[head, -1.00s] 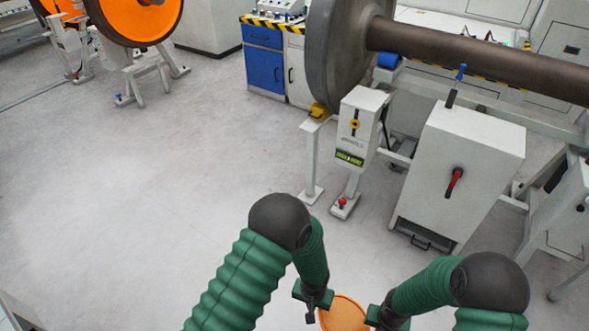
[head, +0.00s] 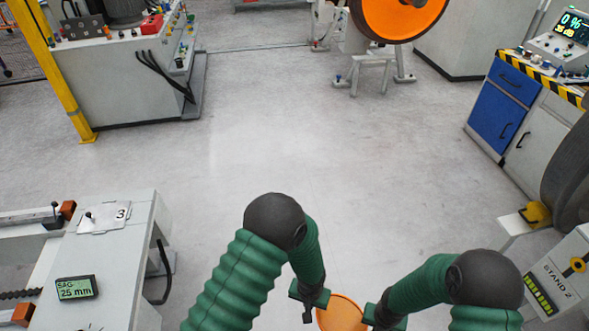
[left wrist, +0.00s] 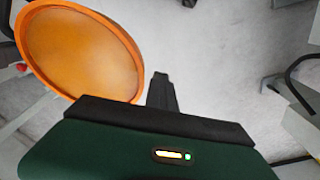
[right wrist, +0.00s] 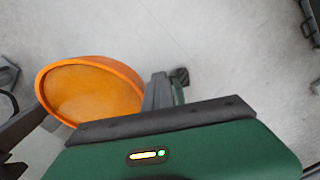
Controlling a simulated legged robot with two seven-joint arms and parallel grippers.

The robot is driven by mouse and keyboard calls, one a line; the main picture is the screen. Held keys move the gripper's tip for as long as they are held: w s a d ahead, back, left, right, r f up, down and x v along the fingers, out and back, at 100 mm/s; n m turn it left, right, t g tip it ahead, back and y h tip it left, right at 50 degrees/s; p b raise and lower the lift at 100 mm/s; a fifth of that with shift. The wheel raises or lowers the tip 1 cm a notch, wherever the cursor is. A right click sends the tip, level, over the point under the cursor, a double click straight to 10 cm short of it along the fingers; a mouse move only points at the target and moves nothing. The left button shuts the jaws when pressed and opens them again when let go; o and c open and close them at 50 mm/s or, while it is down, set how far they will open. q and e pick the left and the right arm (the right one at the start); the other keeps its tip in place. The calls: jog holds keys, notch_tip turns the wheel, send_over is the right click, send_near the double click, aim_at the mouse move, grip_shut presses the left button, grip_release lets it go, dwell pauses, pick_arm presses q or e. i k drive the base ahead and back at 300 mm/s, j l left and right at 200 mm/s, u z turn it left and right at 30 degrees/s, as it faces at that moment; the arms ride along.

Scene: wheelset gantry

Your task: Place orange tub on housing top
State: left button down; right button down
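The orange tub (head: 341,314) is round and shows at the bottom edge of the head view, between my two grippers. Its lower part is cut off there. My left gripper (head: 309,301) is at the tub's left side and my right gripper (head: 373,317) at its right side. In the left wrist view the tub (left wrist: 80,45) lies left of the narrow dark fingers, close against them. In the right wrist view the tub (right wrist: 92,92) also lies beside the fingers. The fingers look closed at the tub's edge; the exact contact is partly hidden. No housing top can be clearly identified.
A white bench marked 3 (head: 122,240) stands at the left. A Stand 2 unit (head: 562,285) and grey wheel (head: 570,180) are at the right. A blue cabinet (head: 502,100) and orange wheel (head: 398,12) are farther back. The floor (head: 270,140) ahead is clear.

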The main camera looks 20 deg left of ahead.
aim_at(123, 252)
jog(key=i+j+u, duration=0.3)
jog(key=i, duration=0.35)
jog(key=i+l+u, duration=0.1)
jog(key=i+u, duration=0.2)
jog(key=i, duration=0.35)
jog(key=i+l, duration=0.1)
jog(key=i, duration=0.3)
jog(key=i+l+u, duration=0.15)
jog(key=i, duration=0.25)
jog(key=i+l, duration=0.1)
jog(key=i, duration=0.3)
jog(key=u, duration=0.9)
jog(key=j+u, duration=0.1)
jog(key=u, duration=1.25)
jog(key=i+u, duration=0.1)
jog(key=u, duration=0.8)
jog(key=i+u, duration=0.15)
jog(key=i, duration=0.75)
